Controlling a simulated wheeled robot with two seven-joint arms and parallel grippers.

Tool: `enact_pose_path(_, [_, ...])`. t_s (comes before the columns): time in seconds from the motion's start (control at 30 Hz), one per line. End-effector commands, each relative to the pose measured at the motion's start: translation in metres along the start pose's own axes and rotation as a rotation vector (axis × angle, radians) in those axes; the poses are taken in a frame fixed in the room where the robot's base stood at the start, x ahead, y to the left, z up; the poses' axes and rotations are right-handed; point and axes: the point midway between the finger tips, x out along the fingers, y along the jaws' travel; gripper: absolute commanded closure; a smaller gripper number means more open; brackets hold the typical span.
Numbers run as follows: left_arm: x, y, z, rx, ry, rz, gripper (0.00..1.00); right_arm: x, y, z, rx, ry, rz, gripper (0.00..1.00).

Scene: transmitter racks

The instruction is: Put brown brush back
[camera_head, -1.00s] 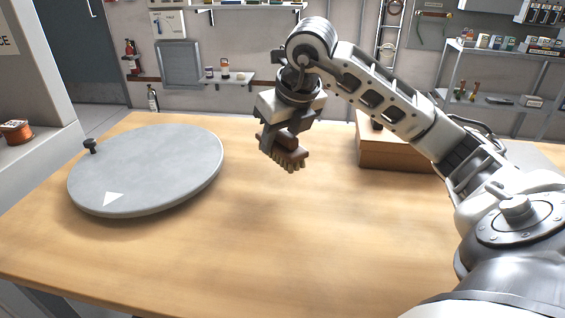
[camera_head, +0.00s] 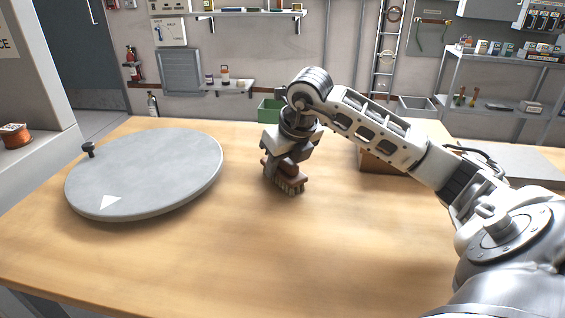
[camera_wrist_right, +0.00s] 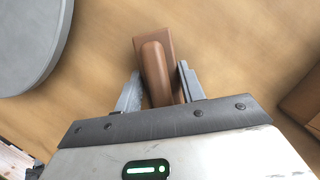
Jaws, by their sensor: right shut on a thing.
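The brown brush (camera_head: 290,181) is in my right gripper (camera_head: 284,165), bristles pointing down, held over the wooden table right of the grey disc. In the head view the bristle tips are at or just above the table top; I cannot tell if they touch. In the right wrist view the brush's brown back and raised handle (camera_wrist_right: 155,70) lie between the two fingers of the right gripper (camera_wrist_right: 155,92). My left gripper is not in view.
A round grey disc (camera_head: 150,170) with a white triangle and a dark knob lies on the left of the table (camera_head: 240,260). A brown box (camera_head: 375,160) stands behind my right arm. A green bin (camera_head: 270,110) shows beyond the table. The table's front middle is clear.

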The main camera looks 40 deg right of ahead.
Motion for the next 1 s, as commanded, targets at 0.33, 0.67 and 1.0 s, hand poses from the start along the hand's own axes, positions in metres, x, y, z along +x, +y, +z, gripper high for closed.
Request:
enact_pose_path(0.33, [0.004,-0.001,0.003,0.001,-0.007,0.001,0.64,0.001,0.0,0.0,0.0,0.0,0.0,0.39])
enact_pose_path(0.67, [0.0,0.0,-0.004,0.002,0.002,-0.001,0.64,-0.033,-0.001,0.002,-0.001,-0.005,-0.002,0.39])
enact_pose_path(1.0, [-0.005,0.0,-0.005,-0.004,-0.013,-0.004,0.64,-0.103,0.0,0.002,0.001,-0.004,-0.002,0.39])
